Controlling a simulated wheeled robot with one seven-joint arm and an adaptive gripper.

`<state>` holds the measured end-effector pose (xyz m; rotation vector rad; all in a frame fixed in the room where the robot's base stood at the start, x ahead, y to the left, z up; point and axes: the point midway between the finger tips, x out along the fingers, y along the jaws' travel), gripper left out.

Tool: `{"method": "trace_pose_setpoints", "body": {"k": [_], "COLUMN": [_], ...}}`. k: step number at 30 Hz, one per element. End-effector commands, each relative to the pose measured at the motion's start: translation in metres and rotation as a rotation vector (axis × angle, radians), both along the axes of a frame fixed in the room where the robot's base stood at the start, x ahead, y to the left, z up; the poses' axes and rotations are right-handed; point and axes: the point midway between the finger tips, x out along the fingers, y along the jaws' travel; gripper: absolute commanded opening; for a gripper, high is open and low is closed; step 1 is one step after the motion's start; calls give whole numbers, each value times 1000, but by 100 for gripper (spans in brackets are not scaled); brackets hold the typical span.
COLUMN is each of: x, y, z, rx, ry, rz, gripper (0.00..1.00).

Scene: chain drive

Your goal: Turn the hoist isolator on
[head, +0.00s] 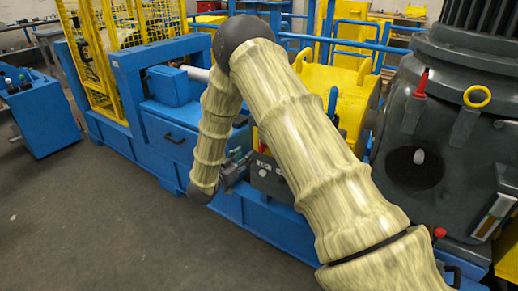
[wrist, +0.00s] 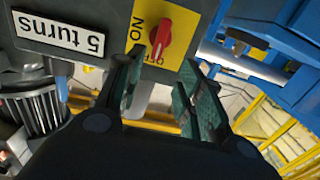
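The isolator is a red rotary knob (wrist: 168,35) on a yellow plate (wrist: 184,22), set on a grey box (wrist: 90,15). In the wrist view it is at the top centre. ON is printed to the knob's left; a label below it is partly covered and not fully readable. My gripper (wrist: 162,56) is open, its two fingers apart, with the knob showing in line with the gap between the tips. Nothing is between the fingers; contact with the knob cannot be told. In the head view my gripper (head: 236,174) is small and dark beside the blue machine; the red knob cannot be made out there.
A white "5 turns" label (wrist: 47,33) is on the same grey box. A blue frame (wrist: 285,50) is close on the right of the wrist view. In the head view, a large dark machine (head: 455,120) stands right, a yellow cage (head: 95,50) left, and open floor (head: 90,220) in front.

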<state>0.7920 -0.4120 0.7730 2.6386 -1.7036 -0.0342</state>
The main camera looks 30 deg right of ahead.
Motion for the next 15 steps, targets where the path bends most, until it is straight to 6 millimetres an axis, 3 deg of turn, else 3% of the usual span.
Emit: {"method": "trace_pose_setpoints", "body": {"k": [8, 15], "x": [8, 23], "y": [-20, -55], "z": [10, 9], "rx": [-12, -12], "ry": [-21, -19], "rz": [-37, -35], "gripper": [38, 38]}}
